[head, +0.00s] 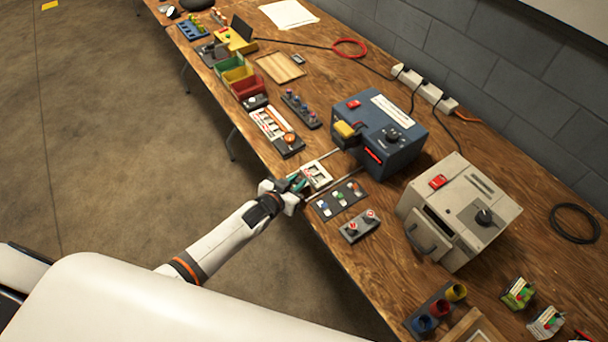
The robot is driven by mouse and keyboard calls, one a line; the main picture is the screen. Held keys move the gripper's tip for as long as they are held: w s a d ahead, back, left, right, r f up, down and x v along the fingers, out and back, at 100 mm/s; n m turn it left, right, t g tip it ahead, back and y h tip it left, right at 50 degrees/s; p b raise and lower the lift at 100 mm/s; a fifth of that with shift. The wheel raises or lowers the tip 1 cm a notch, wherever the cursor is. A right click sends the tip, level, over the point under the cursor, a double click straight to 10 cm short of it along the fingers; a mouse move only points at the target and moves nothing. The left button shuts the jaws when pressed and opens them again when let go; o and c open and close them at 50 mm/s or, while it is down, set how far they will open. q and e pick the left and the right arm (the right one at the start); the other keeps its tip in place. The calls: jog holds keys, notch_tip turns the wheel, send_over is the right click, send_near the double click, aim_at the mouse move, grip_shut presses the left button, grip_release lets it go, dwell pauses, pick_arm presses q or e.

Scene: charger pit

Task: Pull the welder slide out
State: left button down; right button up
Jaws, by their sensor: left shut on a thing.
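The welder is a dark blue box (378,135) with a red switch, a black dial, a white label and a yellow block on its front. Two thin rails run out from its front toward the table's near edge. The slide (317,175), a small pale tray with dark and red details, sits at the outer end of these rails, clear of the box. My left gripper (297,185) is at the slide's near end, shut on its green handle. The fingertips are small and partly hidden by the wrist. My right gripper is not in view.
A beige machine (460,212) stands farther right. Left are a tool tray (276,130) and coloured bins (240,77). The floor beside the table is clear.

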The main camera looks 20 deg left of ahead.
pick_arm(q)
jog(key=shift+s+a, duration=0.55)
jog(key=shift+s, duration=0.2)
jog(key=c, duration=1.3)
grip_release()
jog(key=shift+w, duration=0.1)
jog(key=v, duration=1.2)
jog(key=shift+r, duration=0.1)
